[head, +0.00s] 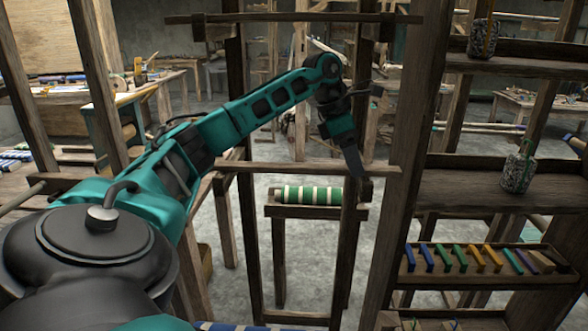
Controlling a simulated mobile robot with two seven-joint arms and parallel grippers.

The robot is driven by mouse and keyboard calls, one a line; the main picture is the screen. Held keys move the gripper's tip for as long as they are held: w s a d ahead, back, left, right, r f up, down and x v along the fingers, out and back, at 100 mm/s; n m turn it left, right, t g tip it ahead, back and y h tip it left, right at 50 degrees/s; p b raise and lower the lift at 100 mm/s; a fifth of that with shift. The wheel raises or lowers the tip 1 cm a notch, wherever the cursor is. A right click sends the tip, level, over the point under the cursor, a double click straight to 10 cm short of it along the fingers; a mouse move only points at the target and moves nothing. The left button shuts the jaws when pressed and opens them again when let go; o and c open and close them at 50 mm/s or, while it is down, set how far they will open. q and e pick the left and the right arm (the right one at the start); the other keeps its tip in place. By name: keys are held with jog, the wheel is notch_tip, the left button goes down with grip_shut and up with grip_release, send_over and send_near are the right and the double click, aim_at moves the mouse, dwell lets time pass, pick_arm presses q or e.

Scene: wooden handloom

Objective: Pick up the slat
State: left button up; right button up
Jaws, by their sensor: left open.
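My left arm reaches in from the left, and its gripper (355,163) points down in front of the loom frame. The gripper is open and I see nothing held in it. Its dark fingers overlap the right part of a thin horizontal wooden bar (270,167); I cannot tell whether they touch it. Another long, flat wooden piece (290,18) lies across the top of the frame, above the arm. I cannot tell which of these pieces is the slat. My right gripper is not in view.
A green-and-white striped roll (308,195) lies on a low wooden stand (312,212) behind the gripper. At right are dark shelves (470,190) with mesh jars (517,172) and a rack (480,278) of coloured pieces. Upright posts (400,180) flank the gripper closely.

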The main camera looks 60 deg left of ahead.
pick_arm(q)
jog(key=shift+w+d+f, duration=0.1)
jog(key=shift+f, duration=0.2)
jog(key=shift+c, duration=0.3)
grip_shut()
jog(key=shift+r, duration=0.1)
